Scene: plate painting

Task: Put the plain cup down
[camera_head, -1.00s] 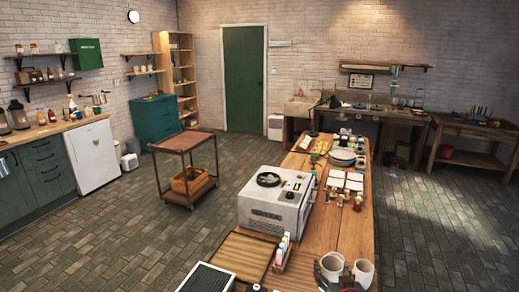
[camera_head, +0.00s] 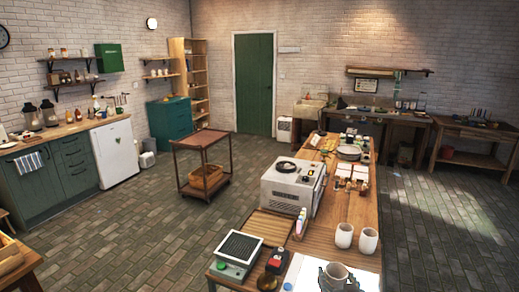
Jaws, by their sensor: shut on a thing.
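A light cup (camera_head: 337,271) without visible decoration is in my gripper (camera_head: 338,284) at the bottom edge of the head view. The dark fingers are shut around its lower part and partly cut off by the frame. The cup looks upright, its open rim facing up. It is over or on a white sheet (camera_head: 303,272) at the near end of the wooden table (camera_head: 326,216). I cannot tell whether its base touches the sheet. Two similar white cups, one on the left (camera_head: 344,237) and one on the right (camera_head: 368,242), stand upright just beyond it.
Left of the sheet are a red-and-black device (camera_head: 276,261) and a scale-like unit with a dark ribbed top (camera_head: 240,249). A wooden board (camera_head: 262,227) and a grey box machine (camera_head: 291,187) lie behind. Small bottles (camera_head: 300,222) stand beside the board. The far table end is cluttered.

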